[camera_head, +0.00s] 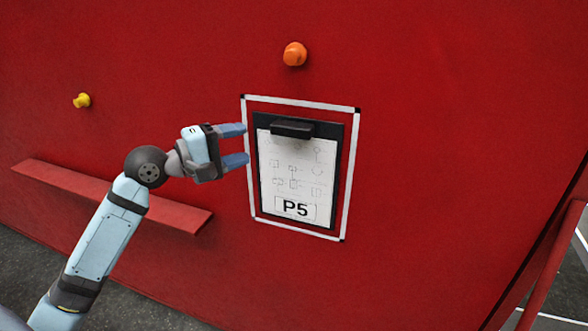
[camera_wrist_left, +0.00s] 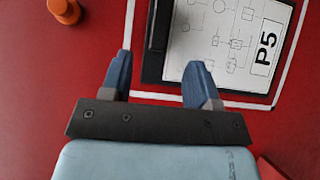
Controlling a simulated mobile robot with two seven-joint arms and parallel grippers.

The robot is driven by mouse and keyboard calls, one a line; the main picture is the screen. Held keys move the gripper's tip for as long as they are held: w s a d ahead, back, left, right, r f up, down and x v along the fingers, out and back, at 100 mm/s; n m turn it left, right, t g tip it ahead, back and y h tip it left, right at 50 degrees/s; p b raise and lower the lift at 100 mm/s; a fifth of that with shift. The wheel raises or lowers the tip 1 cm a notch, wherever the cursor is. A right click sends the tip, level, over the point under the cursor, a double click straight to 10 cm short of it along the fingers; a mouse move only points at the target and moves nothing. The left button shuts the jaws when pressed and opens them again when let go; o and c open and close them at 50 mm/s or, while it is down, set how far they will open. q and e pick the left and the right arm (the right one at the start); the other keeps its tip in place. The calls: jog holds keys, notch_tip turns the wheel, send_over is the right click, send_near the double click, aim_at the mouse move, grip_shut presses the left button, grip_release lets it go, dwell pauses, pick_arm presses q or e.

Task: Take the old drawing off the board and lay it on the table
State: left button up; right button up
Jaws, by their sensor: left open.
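A white drawing marked P5 (camera_head: 290,180) hangs on a dark clipboard-like board (camera_head: 337,150) with a black clip (camera_head: 292,128) at its top. The board is on a red wall inside a white frame outline. My left gripper (camera_head: 246,145) is open and empty, its blue fingers pointing right at the left edge of the frame, near the clip's height. In the left wrist view the drawing (camera_wrist_left: 225,35) lies beyond the fingertips, and the fingers (camera_wrist_left: 158,75) are apart with nothing between them. My right gripper is not in view. No table shows.
An orange knob (camera_head: 295,54) sticks out above the frame, and a yellow knob (camera_head: 82,100) is at the upper left. A red ledge (camera_head: 115,197) juts from the wall below my left arm. A red rail (camera_head: 552,265) stands at the far right.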

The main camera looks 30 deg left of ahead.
aim_at(292, 133)
pick_arm(q)
jog(key=p+x, duration=0.1)
jog(key=x, duration=0.6)
jog(key=shift+s+d+r, duration=0.1)
jog(key=shift+d, duration=0.05)
jog(key=p+x, duration=0.2)
jog(key=x, duration=0.3)
jog(key=shift+d, duration=0.2)
jog(key=shift+a, duration=0.1)
jog(key=shift+c, duration=0.9)
grip_shut()
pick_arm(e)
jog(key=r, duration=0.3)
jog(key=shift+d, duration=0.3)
